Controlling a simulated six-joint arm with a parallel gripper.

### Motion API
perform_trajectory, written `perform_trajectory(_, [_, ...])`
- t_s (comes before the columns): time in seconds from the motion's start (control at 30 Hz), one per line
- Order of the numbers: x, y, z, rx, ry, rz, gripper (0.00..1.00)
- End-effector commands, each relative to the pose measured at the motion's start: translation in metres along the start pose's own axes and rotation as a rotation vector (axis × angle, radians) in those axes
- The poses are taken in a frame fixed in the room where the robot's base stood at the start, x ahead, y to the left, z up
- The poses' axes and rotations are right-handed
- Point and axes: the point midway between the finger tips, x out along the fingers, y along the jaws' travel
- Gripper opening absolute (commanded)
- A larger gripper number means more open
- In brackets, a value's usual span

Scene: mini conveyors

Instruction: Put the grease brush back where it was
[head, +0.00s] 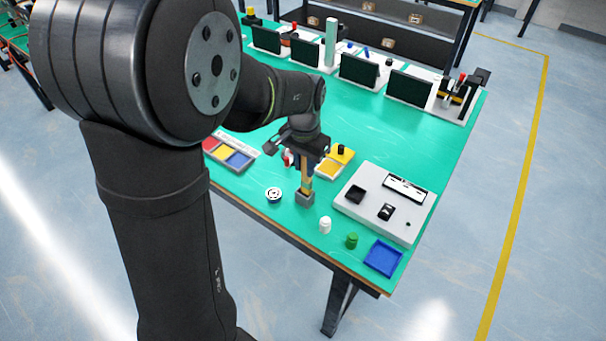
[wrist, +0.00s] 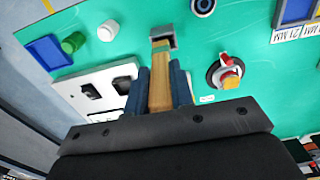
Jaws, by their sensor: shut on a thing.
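The grease brush (head: 307,184), with a pale wooden handle, hangs about upright below my gripper (head: 306,164). In the wrist view the brush handle (wrist: 160,75) lies between the two blue fingers of my gripper (wrist: 160,90), which are shut on it. The brush's lower end meets the opening of a small grey holder (head: 305,200) near the table's front edge; the holder also shows in the wrist view (wrist: 170,37). The bristles are hidden, and I cannot tell how deep the brush sits in the holder.
A round white-and-dark part (head: 274,195) is left of the holder. A white bottle (head: 325,225), a green jar (head: 351,241) and a blue tray (head: 383,258) are to the right. A grey-white panel (head: 360,205) and a yellow bin (head: 336,162) stand behind.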

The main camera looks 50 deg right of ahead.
Motion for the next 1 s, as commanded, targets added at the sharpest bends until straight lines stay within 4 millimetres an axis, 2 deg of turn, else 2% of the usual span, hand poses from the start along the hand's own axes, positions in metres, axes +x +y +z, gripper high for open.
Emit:
perform_trajectory(0.23, [0.008,-0.006,-0.001,0.001,-0.001,0.001,0.00])
perform_trajectory(0.5, [0.042,-0.005,0.000,0.001,0.000,0.001,0.00])
perform_trajectory(0.87, [0.046,-0.005,0.000,0.001,0.000,0.001,0.00])
perform_trajectory(0.9, [0.046,-0.005,0.000,0.001,0.001,0.001,0.27])
perform_trajectory(1.0, [0.046,-0.005,0.000,0.001,0.001,0.001,0.43])
